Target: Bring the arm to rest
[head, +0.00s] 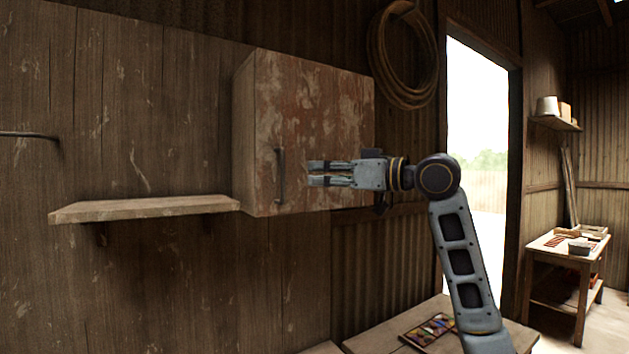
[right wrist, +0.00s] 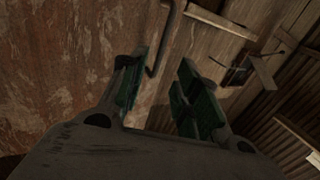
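My right gripper (head: 318,173) is in front of a wall cabinet (head: 318,115) with a worn, reddish-brown door. Its fingers point left toward the door's dark vertical handle (head: 280,175). In the right wrist view the two fingers (right wrist: 163,92) stand apart with nothing between them. The handle (right wrist: 163,40) shows beyond the fingertips there, and the fingers are not closed around it. The cabinet door looks shut. My right arm rises from the lower right of the head view. My left gripper is not in either view.
A wooden shelf (head: 145,208) juts from the wall left of the cabinet. A coiled rope (head: 403,55) hangs right of it. Below, a table (head: 385,335) holds a tray of coloured pieces (head: 430,330). A doorway is open at right, with a small workbench (head: 565,250) beyond.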

